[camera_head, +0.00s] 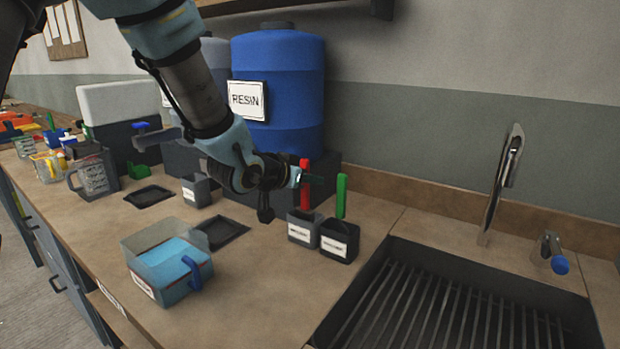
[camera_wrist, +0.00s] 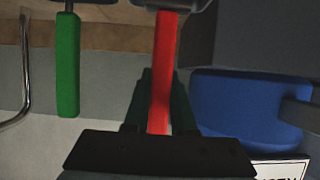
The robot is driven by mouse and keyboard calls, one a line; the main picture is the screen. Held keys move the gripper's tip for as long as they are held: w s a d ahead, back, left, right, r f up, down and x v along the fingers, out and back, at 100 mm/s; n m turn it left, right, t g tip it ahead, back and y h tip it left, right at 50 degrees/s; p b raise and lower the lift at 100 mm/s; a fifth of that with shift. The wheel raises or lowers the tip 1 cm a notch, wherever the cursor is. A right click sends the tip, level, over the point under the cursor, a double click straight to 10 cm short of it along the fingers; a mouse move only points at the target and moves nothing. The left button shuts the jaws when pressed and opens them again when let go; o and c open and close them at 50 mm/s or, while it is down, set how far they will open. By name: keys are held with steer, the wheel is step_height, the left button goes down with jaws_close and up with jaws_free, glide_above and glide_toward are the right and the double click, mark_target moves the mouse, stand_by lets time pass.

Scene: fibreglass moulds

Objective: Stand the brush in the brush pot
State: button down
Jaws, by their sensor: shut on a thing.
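A brush with a red handle (camera_head: 304,190) stands upright between the fingers of my gripper (camera_head: 302,179). In the wrist view the red handle (camera_wrist: 164,70) runs between the two dark fingers (camera_wrist: 160,112). Its lower end meets the opening of a grey labelled pot (camera_head: 304,228); how deep it sits is hidden. Beside it on the right is a darker labelled pot (camera_head: 339,241) with a green-handled brush (camera_head: 341,196) standing in it. The green handle also shows in the wrist view (camera_wrist: 67,64). Both labels are too small to read.
A blue resin drum (camera_head: 290,85) stands behind the pots. A clear tub of blue liquid (camera_head: 168,268) is at the front left, near a dark flat tray (camera_head: 221,232). A sink (camera_head: 450,305) and tap (camera_head: 499,185) are to the right. Bench front of the pots is clear.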

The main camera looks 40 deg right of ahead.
steer(key=shift+f, duration=0.35)
steer(key=c, duration=0.7)
jaws_free()
steer(key=shift+o, duration=0.2)
steer(key=b+v, duration=0.1)
steer(key=v, duration=0.9)
steer(key=shift+a+r+b, duration=0.15)
steer(key=shift+a+b, duration=0.2)
